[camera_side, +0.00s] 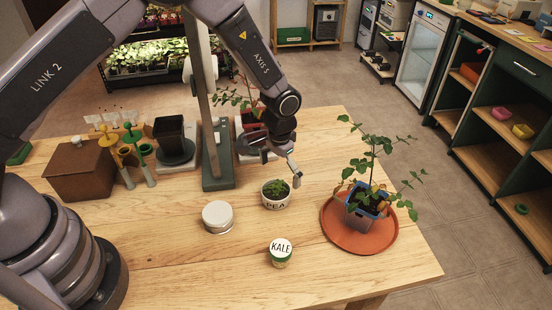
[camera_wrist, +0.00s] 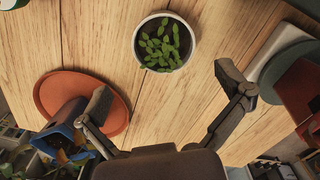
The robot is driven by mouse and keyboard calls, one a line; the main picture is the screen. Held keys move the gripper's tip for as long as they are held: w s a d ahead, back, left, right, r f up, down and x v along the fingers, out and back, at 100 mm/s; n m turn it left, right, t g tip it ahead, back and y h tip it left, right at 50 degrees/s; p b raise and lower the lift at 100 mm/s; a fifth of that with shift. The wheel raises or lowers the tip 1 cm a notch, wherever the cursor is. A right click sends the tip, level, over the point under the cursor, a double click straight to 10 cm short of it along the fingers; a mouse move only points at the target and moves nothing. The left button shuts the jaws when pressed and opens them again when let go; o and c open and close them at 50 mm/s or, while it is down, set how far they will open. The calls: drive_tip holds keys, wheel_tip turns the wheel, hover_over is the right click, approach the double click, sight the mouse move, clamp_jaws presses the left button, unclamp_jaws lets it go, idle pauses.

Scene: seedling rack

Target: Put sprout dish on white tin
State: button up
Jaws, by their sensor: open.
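The sprout dish (camera_side: 276,196) is a small white bowl of dark soil and green sprouts, marked PEA, upright on the wooden table. In the wrist view the sprout dish (camera_wrist: 143,58) is near the top middle, beyond my fingertips. The white tin (camera_side: 217,218) is a low round tin with a plain flat lid, left of the dish and a little nearer the side camera. Its top is bare. My gripper (camera_side: 281,168) is open and empty, above and just behind the dish. In the wrist view my gripper (camera_wrist: 165,87) has its fingers spread wide with nothing between them.
A terracotta saucer (camera_side: 334,237) with a leafy plant in a blue pot (camera_side: 362,212) stands right of the dish. A KALE cup (camera_side: 281,259) is in front. A grey stand (camera_side: 218,174) and black pot (camera_side: 169,136) are behind. Table between dish and tin is clear.

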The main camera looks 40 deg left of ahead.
sight(276, 190)
drive_tip(key=shift+s+a+f, duration=0.1)
drive_tip(key=shift+a+f, duration=0.1)
drive_tip(key=shift+f, duration=1.4)
drive_tip(key=shift+s+a+f, duration=0.1)
drive_tip(key=shift+a+f, duration=0.05)
drive_tip(key=shift+f, duration=1.4)
drive_tip(key=c, duration=1.2)
drive_tip(key=shift+r, duration=0.1)
drive_tip(key=shift+r, duration=0.3)
wheel_tip(276, 190, up, 2)
drive_tip(key=shift+r, duration=0.2)
drive_tip(key=s+a+r, duration=0.6)
drive_tip(key=s+r, duration=0.3)
drive_tip(key=s, duration=0.4)
drive_tip(key=f, duration=0.2)
drive_tip(key=f+n, duration=0.1)
drive_tip(key=f, duration=0.2)
drive_tip(key=a+f+n, duration=0.1)
drive_tip(key=f, duration=0.2)
